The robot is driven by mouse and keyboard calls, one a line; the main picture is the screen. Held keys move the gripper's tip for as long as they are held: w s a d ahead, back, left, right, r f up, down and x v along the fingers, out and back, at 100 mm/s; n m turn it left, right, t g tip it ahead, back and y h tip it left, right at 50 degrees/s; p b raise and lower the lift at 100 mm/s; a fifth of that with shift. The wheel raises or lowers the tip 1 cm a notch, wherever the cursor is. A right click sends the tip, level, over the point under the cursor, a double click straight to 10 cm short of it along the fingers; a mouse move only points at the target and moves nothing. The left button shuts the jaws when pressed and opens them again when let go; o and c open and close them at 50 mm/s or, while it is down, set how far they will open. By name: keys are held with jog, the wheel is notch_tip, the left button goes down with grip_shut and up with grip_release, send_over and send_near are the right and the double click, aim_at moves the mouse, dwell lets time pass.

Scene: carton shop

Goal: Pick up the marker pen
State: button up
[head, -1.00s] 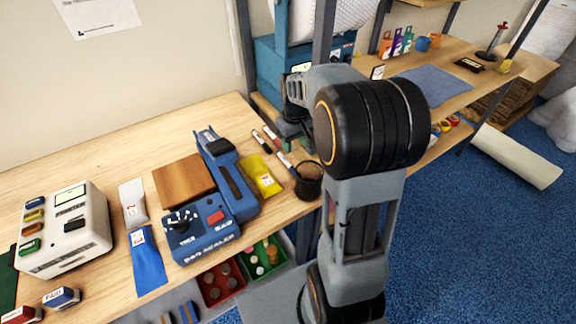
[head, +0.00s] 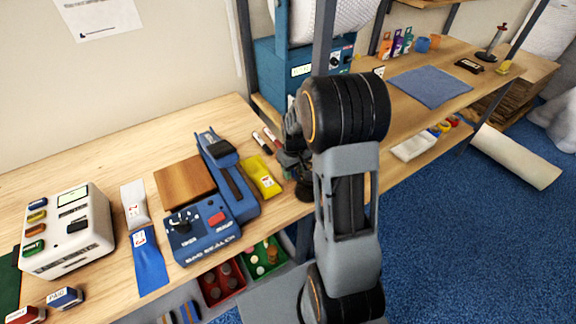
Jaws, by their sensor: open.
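Two pens lie close together at the back of the workbench, right of the blue bag sealer. One marker pen (head: 262,142) has a dark end and a pale barrel. The other, red pen (head: 271,136) runs toward my gripper, which hides its near part. I cannot tell which one the task means. My gripper (head: 288,164) is low over the right part of the bench, just right of the pens, open. Its fingertips are small and dark here, and my arm covers part of them. I see no pen between them.
The blue bag sealer (head: 212,228) stands left of my gripper with a yellow pouch (head: 261,176) beside it. A shelf post (head: 319,65) rises behind my arm. A teal machine (head: 275,72) stands behind the bench. The bench's back left is clear.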

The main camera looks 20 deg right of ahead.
jog(key=c, duration=0.9)
grip_shut()
